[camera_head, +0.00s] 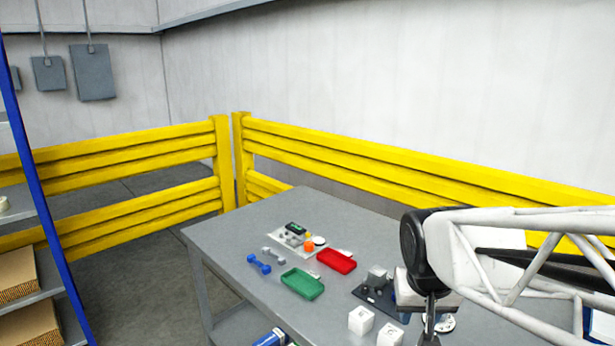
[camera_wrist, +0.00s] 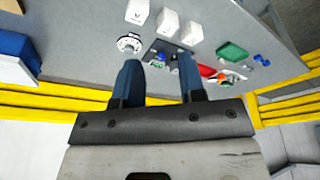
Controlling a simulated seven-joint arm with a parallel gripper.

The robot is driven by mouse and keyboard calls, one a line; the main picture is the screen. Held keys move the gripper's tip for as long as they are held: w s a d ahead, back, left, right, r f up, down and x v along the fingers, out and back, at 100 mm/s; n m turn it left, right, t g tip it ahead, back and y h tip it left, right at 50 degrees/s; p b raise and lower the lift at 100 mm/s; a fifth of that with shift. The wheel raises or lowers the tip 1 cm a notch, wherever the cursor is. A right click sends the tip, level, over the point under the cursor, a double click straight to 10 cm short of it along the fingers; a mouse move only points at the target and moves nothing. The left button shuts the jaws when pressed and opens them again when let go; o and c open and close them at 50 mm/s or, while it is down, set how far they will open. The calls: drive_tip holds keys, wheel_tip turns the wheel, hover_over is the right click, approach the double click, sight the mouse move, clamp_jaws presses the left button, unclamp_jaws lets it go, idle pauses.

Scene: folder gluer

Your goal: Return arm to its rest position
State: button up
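My gripper (camera_wrist: 157,76) shows in the wrist view with its two blue fingers spread apart and nothing between them. It hangs above the grey table. In the head view my arm comes in from the right and the wrist end (camera_head: 428,310) is over the right part of the table (camera_head: 225,245). The fingertips are hard to make out in the head view. The arm hides part of the table's right side.
On the table are a green tray (camera_head: 302,284), a red tray (camera_head: 336,262), blue dumbbell-shaped part (camera_head: 259,264), white cubes (camera_head: 361,320) and a dark fixture (camera_head: 374,294). Yellow rails (camera_head: 380,160) run behind the table. A blue-posted shelf (camera_head: 40,200) stands at left.

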drive_tip(key=s+n, duration=0.1)
drive_tip(key=s, duration=0.9)
drive_tip(key=shift+a, duration=0.2)
drive_tip(key=shift+o, duration=0.2)
idle(2.8)
